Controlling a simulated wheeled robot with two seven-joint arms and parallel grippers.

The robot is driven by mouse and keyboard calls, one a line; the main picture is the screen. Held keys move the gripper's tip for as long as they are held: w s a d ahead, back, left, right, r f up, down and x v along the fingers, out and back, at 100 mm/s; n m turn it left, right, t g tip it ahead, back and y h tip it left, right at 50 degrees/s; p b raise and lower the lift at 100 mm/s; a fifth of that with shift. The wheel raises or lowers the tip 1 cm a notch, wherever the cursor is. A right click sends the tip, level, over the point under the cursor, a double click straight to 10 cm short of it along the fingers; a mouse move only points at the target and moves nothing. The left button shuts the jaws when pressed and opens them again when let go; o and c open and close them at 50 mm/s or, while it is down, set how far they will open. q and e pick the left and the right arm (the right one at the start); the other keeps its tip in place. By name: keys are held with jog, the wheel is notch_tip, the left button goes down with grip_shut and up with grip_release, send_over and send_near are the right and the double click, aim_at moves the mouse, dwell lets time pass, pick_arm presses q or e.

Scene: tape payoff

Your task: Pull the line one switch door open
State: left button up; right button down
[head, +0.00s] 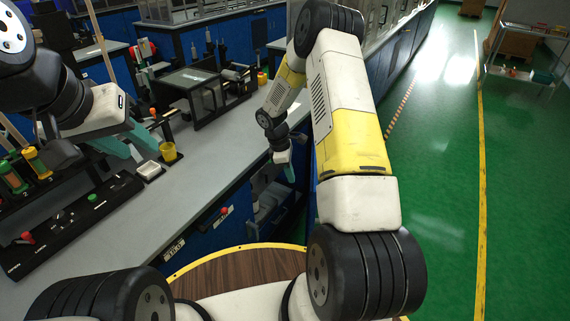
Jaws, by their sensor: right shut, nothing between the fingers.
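My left gripper (139,151) is over the grey bench top at the left. Its two teal fingers are apart, with nothing seen between them. My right gripper (290,174) hangs beyond the bench's front edge, its teal fingers together and empty. It is in front of an open-looking compartment (268,207) in the blue bench front, with grey parts inside. I cannot tell whether the gripper touches anything there. Nearer along the front is a blue panel with a red knob (225,210) and a small label. I cannot read which of these is the line one switch door.

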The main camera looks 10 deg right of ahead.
jog(key=s+d+f, duration=0.2)
jog(key=d+f, duration=0.3)
jog(key=f, duration=0.3)
jog(key=shift+d+f, duration=0.2)
jog(key=shift+d, duration=0.2)
